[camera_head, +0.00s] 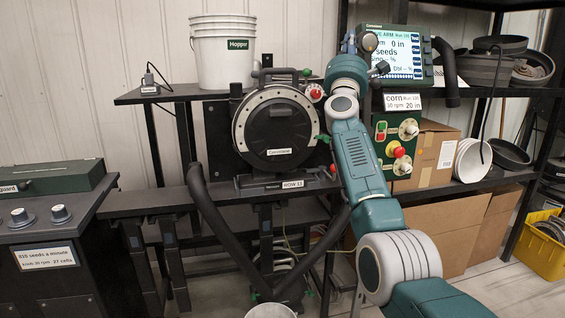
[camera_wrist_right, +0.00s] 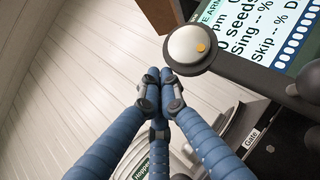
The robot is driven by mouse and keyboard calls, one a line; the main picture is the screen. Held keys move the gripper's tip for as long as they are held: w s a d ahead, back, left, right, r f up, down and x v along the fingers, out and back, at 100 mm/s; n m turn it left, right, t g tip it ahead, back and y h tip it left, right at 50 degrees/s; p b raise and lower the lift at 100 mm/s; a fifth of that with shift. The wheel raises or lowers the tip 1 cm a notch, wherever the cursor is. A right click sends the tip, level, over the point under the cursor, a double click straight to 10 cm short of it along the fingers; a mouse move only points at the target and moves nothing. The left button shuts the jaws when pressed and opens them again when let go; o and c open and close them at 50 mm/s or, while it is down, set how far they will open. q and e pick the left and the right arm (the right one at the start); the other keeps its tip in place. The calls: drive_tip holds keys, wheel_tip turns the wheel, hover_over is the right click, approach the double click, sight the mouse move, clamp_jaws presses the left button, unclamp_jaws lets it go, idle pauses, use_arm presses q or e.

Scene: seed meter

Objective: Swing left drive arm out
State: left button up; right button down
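The seed meter (camera_head: 278,130) is a round dark housing with a pale scale ring, on a stand at the middle of the bench. I cannot pick out a part labelled as the left drive arm. A grey round knob (camera_head: 369,42) with an orange dot is at the left edge of the green monitor (camera_head: 428,58), which reads "ARM". The knob (camera_wrist_right: 190,48) is close beyond my right fingertips in the right wrist view. My right gripper (camera_wrist_right: 160,75) has its blue fingers closed together with nothing between them. My left gripper is out of view.
A white hopper bucket (camera_head: 222,52) stands on the shelf left of the meter. Below the monitor is a green control box (camera_head: 394,140) with buttons. Dark hoses (camera_head: 218,228) run below the meter. Cardboard boxes (camera_head: 428,158) and pans (camera_head: 500,65) fill the right rack.

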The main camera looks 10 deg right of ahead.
drive_tip(key=shift+f, duration=0.1)
drive_tip(key=v, duration=0.7)
drive_tip(key=shift+s, duration=0.15)
drive_tip(key=shift+f, duration=0.1)
idle(0.4)
